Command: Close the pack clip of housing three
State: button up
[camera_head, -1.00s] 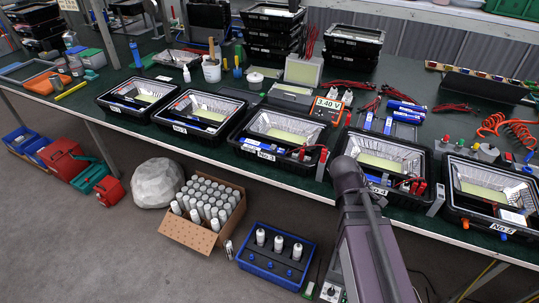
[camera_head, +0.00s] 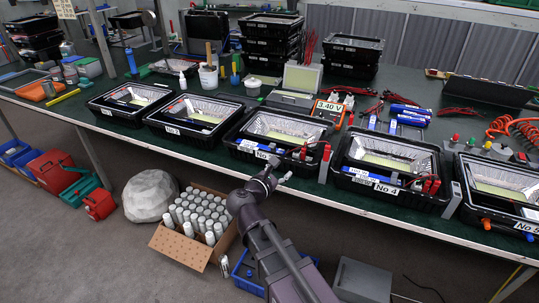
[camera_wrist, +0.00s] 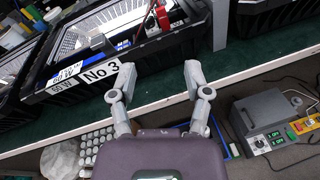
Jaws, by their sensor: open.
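Housing three (camera_head: 243,127) is a black open floodlight housing with a bright reflector on the green table, labelled "No 3" at its front. A red clip-like part (camera_wrist: 162,18) with dark leads is beside the pack; red parts (camera_head: 303,152) also show in the head view. Whether the pack clip is open or shut is too small to tell. My gripper (camera_wrist: 152,84) is open and empty, in front of the housing's front edge; it shows in the head view (camera_head: 277,177).
Housing four (camera_head: 427,165) stands to the right and housing two (camera_head: 190,122) to the left. Below the table edge are a box of white cans (camera_head: 183,246) and a grey control box (camera_wrist: 268,118).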

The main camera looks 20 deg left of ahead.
aim_at(271, 146)
jog(key=s+a+n+t+y+b, duration=0.1)
jog(key=s+a+n+t+y, duration=0.1)
jog(key=a, duration=0.5)
jog(key=s+n, duration=0.1)
jog(key=n, duration=0.1)
jog(key=shift+s+a+r+n+b, duration=0.15)
jog(key=shift+n+b, duration=0.25)
jog(key=shift+w, duration=0.2)
jog(key=w, duration=0.9)
jog(key=w+d, duration=0.1)
jog(key=w, duration=0.3)
jog(key=shift+w, duration=0.2)
grip_shut()
jog(key=shift+a, duration=0.1)
